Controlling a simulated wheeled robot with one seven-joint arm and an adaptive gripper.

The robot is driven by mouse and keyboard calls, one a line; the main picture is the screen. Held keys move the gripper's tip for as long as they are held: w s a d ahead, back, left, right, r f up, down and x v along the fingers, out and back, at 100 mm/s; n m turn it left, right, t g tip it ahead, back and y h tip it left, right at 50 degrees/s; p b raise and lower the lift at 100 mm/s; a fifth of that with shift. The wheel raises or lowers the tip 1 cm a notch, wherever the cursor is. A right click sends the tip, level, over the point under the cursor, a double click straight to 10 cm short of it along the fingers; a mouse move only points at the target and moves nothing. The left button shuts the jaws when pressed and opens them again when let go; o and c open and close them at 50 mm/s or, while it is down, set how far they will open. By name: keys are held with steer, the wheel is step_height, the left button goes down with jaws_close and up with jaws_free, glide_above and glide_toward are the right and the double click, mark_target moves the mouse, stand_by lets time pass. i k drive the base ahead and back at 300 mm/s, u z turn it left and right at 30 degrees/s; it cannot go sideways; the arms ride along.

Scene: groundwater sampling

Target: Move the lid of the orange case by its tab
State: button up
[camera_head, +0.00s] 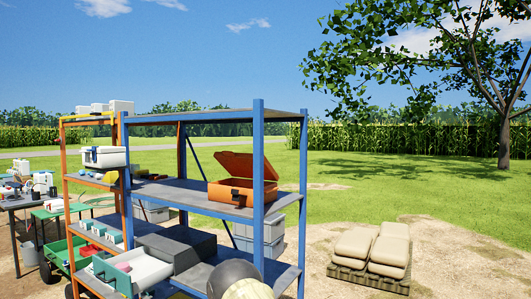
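The orange case (226,193) sits on the middle shelf of the blue-framed rack (258,150), near its right end. Its lid (242,165) is raised, open and tilted above the body. A dark handle or latch shows on the front of the case. The blue front post covers part of the case's right side. The lid's tab is too small to make out. My gripper is not in view.
Blue posts stand close around the case, with a top shelf above it. The shelf left of the case is bare. A grey box (177,243) and white bin (153,269) sit lower. Orange rack (64,160) stands left; stacked sacks (372,248) lie right.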

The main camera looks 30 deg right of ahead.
mark_target(240, 165)
steer(key=z, duration=0.8)
steer(key=i, duration=0.6)
steer(key=u, duration=0.85)
